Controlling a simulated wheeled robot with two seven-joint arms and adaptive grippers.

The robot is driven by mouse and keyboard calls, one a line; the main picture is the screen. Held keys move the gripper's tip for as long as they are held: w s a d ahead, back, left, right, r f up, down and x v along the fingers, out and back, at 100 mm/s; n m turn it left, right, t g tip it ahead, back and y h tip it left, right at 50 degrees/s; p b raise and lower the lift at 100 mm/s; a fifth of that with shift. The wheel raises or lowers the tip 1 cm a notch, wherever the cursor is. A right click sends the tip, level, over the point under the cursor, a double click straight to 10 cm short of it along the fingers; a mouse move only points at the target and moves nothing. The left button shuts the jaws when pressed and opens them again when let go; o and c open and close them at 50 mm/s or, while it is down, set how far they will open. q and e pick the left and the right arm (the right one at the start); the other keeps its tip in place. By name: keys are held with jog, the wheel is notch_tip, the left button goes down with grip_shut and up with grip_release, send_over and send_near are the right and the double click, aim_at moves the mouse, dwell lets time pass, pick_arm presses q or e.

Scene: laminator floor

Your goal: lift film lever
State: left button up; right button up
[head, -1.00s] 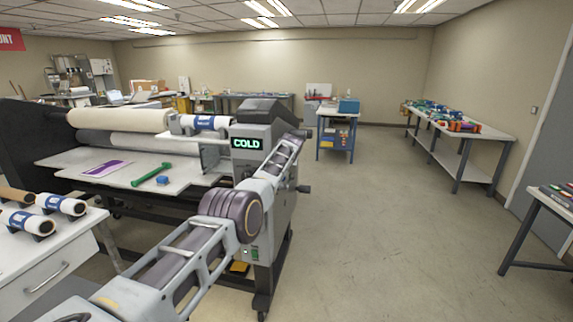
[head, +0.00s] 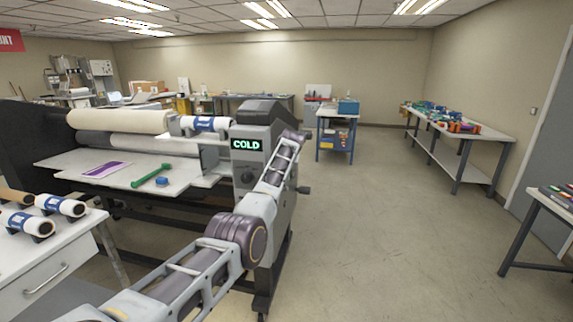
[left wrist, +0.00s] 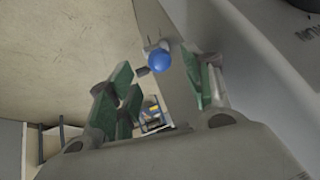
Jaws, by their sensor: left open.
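The laminator (head: 258,145) stands left of centre with a lit COLD display. In the left wrist view a lever with a round blue knob (left wrist: 161,60) stands out beside the grey machine side, just beyond my fingertips. I take it to be the film lever; I cannot make it out in the head view. My left gripper (left wrist: 155,92) is open, with green-padded fingers on either side of the line to the knob and apart from it. In the head view my left arm reaches up along the machine's right end, and its fingers cannot be made out. My right gripper is not shown.
A dark handle (head: 303,189) juts from the laminator's right side. A green tool (head: 150,175) and a blue item (head: 161,181) lie on its feed table. A white bench with film rolls (head: 60,205) stands at front left.

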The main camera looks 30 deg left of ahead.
pick_arm(q)
jog(key=v, duration=0.8)
dwell(0.4)
jog(key=shift+s+d, duration=0.15)
dwell(0.4)
